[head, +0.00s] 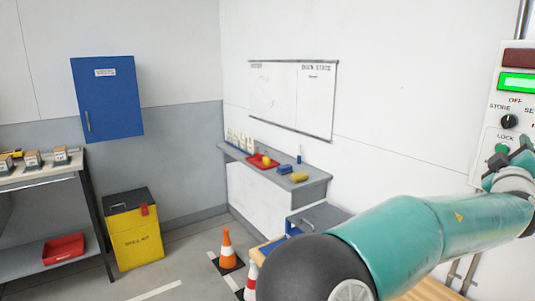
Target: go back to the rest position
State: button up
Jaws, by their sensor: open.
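My gripper (510,161) is at the right edge in the head view, at the end of my teal arm, which reaches across the lower right. It is small and partly cut off, and its jaws are open with nothing seen between them. It appears in front of the lower part of a pale control panel (488,125), close to a green button (502,149) under the label LOCK. I cannot tell whether it touches the panel. Above are a black knob (508,121) and a lit green display (517,83).
A grey wall shelf (313,187) holds a red tray and small items. A whiteboard (293,97) and blue cabinet (108,97) hang on walls. A yellow bin (134,235), workbench (40,178) and orange cone (227,250) stand left of my arm. A wooden surface (430,291) lies below it.

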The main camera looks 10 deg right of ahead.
notch_tip(320, 180, down, 11)
jog(key=d+m+g+y, duration=0.1)
jog(key=d+m+g, duration=0.1)
jog(key=m+g, duration=0.15)
jog(key=w+a+f+m+g+y, duration=0.1)
jog(key=a+f+m+y, duration=0.1)
jog(key=a+f+y, duration=0.35)
jog(key=w+a+f+m+y, duration=0.2)
jog(key=a+f, duration=0.4)
jog(key=f, duration=0.4)
jog(key=s+a+n+y, duration=0.2)
jog(key=a+y, duration=0.4)
jog(key=a, duration=1.4)
jog(key=s+a+n+g, duration=0.1)
jog(key=s+a+n, duration=0.1)
jog(key=s+a, duration=0.4)
jog(key=s+a+n+g+y, duration=0.1)
jog(key=s+a+g, duration=0.1)
jog(key=s+a, duration=0.5)
jog(key=a, duration=0.5)
jog(key=shift+s+r+n, duration=0.15)
jog(key=shift+r+n, duration=0.05)
jog(key=shift+n, duration=0.15)
jog(key=shift+a+y, duration=0.1)
jog(key=shift+y, duration=0.15)
jog(key=c, duration=0.4)
